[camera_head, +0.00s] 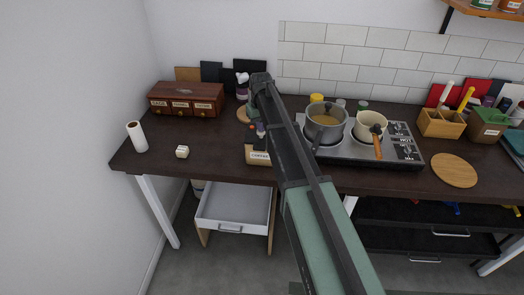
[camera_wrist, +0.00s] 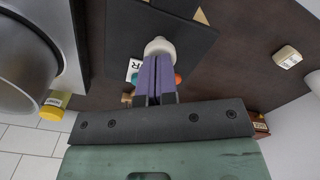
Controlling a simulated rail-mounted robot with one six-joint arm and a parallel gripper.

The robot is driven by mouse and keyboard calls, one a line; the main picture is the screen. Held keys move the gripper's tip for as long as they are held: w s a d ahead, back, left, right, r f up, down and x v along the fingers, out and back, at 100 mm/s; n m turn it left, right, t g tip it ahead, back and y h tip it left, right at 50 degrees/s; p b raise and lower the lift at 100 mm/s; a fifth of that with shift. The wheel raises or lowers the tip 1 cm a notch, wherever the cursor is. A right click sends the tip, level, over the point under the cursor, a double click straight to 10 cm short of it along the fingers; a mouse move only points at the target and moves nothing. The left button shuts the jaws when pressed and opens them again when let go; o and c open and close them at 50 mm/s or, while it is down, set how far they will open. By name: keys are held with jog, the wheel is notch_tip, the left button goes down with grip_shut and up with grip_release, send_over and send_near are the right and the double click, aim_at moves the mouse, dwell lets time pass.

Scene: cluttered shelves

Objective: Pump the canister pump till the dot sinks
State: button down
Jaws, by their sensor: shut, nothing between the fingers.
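My gripper (camera_wrist: 158,58) is shut and empty, its two purple fingers together. A pale round knob or cap (camera_wrist: 159,46) shows just past the fingertips in the wrist view. It may be the top of the canister pump; I cannot tell whether the fingers touch it. A dark flat surface (camera_wrist: 180,28) lies around it. A white card with black letters (camera_wrist: 133,70) shows beside the fingers. In the head view, my arm hides most of this spot, and a labelled wooden front (camera_head: 258,157) shows at the table's front edge. I see no dot.
Pots (camera_head: 326,122) stand on the hob right of my arm. An open white drawer (camera_head: 232,207) hangs below. A white-topped object (camera_head: 242,79) stands behind my arm.

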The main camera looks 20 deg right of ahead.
jog(key=shift+f+b, duration=0.85)
jog(key=shift+f, duration=0.15)
jog(key=shift+r+p, duration=1.5)
jog(key=shift+p, duration=0.05)
notch_tip(320, 180, up, 7)
jog(key=p, duration=0.7)
jog(key=s+a+f+b, duration=0.2)
jog(key=s, duration=0.8)
jog(key=s+a+f+b, duration=0.2)
jog(key=s+a, duration=0.1)
jog(key=s, duration=0.6)
jog(key=s+a+f+m+b, duration=0.1)
jog(key=s+a+f+b, duration=0.1)
jog(key=s, duration=0.8)
jog(key=shift+s+a, duration=0.2)
jog(key=shift+s, duration=0.15)
